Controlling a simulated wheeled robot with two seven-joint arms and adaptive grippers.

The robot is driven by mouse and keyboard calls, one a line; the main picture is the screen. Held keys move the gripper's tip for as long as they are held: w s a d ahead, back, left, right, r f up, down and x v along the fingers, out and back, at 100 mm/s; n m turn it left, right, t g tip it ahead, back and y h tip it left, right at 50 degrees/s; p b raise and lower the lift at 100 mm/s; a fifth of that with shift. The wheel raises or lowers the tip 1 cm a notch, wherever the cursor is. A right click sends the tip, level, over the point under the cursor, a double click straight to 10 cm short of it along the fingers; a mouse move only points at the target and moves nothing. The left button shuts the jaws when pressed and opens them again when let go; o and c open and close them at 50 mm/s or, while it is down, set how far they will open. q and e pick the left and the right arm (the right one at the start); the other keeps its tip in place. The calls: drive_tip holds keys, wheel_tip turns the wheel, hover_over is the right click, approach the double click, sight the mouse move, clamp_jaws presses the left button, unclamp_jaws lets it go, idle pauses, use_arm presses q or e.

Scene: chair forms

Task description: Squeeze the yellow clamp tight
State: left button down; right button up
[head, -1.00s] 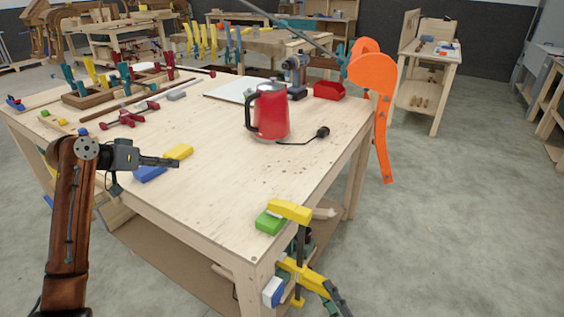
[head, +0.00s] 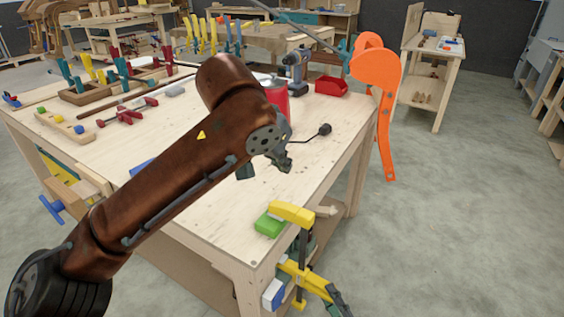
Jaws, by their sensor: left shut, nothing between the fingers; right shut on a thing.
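The yellow clamp (head: 292,213) is at the table's near corner. Its upper jaw lies over a green block (head: 269,224) on the tabletop, and its dark bar runs down past the edge to a yellow lower part (head: 300,272). My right gripper (head: 328,291) is at the bottom, shut on the clamp's lower yellow part; its fingers are small and partly hidden. My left gripper (head: 267,167) is shut and empty above the middle of the table, partly hidden by my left arm. It is well apart from the clamp.
An orange curved piece (head: 376,66) is at the right edge. A drill (head: 295,72) and red bin (head: 331,86) stand behind. Floor at right is clear.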

sight(283, 204)
drive_tip(key=shift+s+r, duration=0.1)
drive_tip(key=shift+r, duration=0.15)
use_arm(q)
drive_tip(key=f, duration=0.8)
drive_tip(key=shift+w+f, duration=0.15)
drive_tip(key=shift+w, duration=0.15)
use_arm(e)
drive_tip(key=shift+w+f, duration=0.35)
use_arm(q)
drive_tip(key=shift+w+f, duration=0.2)
drive_tip(key=shift+f, duration=0.25)
use_arm(e)
drive_tip(key=shift+w, duration=0.15)
